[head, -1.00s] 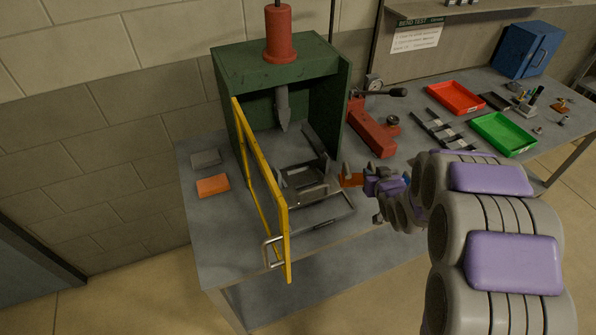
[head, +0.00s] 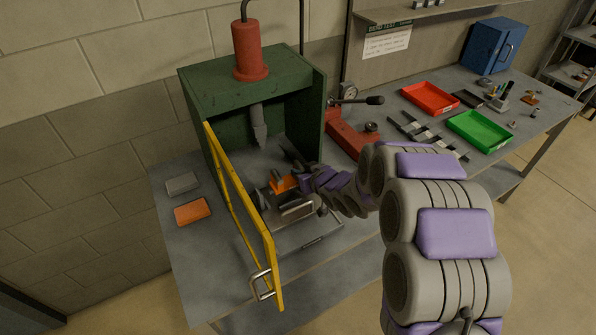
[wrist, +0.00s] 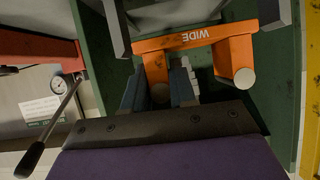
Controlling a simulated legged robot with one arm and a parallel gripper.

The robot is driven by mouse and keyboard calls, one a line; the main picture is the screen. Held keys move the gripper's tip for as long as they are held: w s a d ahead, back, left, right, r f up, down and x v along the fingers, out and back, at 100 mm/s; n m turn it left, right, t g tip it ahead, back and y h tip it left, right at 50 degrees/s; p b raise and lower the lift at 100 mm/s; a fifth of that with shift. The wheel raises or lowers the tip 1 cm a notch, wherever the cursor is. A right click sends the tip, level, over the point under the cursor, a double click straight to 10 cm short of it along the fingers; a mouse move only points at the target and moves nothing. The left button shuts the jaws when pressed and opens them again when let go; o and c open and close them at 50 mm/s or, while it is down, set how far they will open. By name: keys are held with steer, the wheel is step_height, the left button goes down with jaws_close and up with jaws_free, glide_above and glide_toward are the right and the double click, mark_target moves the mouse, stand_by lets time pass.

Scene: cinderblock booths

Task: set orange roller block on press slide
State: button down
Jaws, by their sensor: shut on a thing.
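In the wrist view my gripper's two dark fingers (wrist: 157,90) sit either side of one leg of the block. The block is inside the open front of the green press (head: 200,90), below the ram (head: 258,125). The press slide (head: 310,238), a grey plate with raised parts and a handle, lies below and in front of the block. I cannot tell whether the block touches the slide.
The yellow guard (head: 240,205) stands swung open at the left of the press opening. A flat orange block (head: 192,211) and a grey block (head: 182,184) lie left of it. A red tool with a lever (head: 350,138) stands right of the press. Red (head: 430,97) and green trays lie farther right.

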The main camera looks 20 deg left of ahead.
mark_target(293, 180)
steer(key=a+f, duration=0.2)
steer(key=f, duration=0.1)
steer(key=a+f, duration=0.1)
steer(key=shift+f+b, duration=0.35)
steer(key=shift+d+f, duration=0.55)
steer(key=shift+f, duration=0.3)
steer(key=shift+d, duration=0.4)
steer(key=shift+d+r, duration=0.1)
steer(key=shift+d, duration=0.05)
steer(key=c, duration=1.4)
jaws_free()
steer(key=shift+o, duration=0.8)
steer(key=shift+a, duration=0.2)
steer(key=shift+o, duration=0.2)
steer(key=shift+a+f, duration=0.25)
steer(key=shift+a, duration=0.2)
steer(key=p+v, duration=0.1)
steer(key=v, duration=1.1)
steer(key=shift+d, duration=0.15)
